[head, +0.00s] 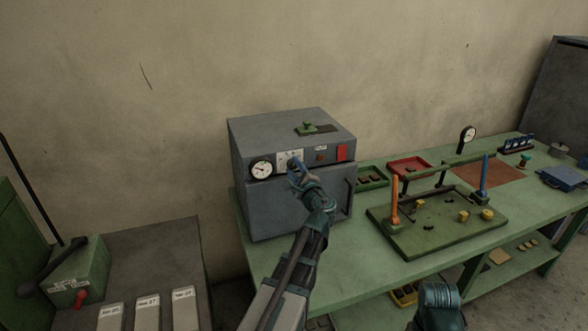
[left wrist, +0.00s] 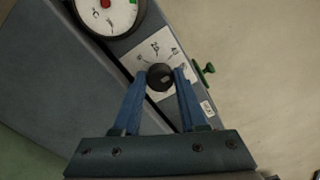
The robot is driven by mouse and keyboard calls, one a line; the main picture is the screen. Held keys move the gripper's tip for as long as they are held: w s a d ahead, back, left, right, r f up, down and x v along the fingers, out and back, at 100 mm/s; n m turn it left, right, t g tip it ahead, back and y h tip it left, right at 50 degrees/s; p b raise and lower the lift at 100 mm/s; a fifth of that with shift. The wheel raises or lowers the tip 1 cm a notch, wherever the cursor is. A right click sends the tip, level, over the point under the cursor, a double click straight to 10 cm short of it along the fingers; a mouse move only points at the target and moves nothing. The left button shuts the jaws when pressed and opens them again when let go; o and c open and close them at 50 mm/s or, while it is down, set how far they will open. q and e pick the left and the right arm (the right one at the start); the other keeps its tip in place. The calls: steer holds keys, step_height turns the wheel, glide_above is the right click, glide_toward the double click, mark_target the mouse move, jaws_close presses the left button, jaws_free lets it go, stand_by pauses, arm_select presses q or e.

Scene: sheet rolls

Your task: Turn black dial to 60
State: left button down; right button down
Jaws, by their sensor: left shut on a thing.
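The black dial (left wrist: 160,76) sits on a white scale plate (left wrist: 152,47) on the front of a grey oven-like box (head: 300,210). My left gripper (left wrist: 160,78) is shut on the dial, with one blue finger on each side of it. In the head view my left gripper (head: 296,172) reaches the box's upper front and mostly covers the dial. The scale's numbers are too small and tilted to read surely, and the dial's setting cannot be told. Fingers of my right gripper do not show; only a teal part of my right arm appears at the bottom.
A round white gauge (head: 261,169) is left of the dial, a red switch (head: 342,152) right of it. A green knob (head: 308,126) tops the box. On the green bench, a fixture board (head: 420,245) with orange and blue handles stands to the right.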

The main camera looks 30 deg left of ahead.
arm_select(q)
steer(key=shift+m, duration=2)
steer(key=shift+c, duration=2.2)
jaws_free()
steer(key=v, duration=1.4)
steer(key=shift+w, duration=0.1)
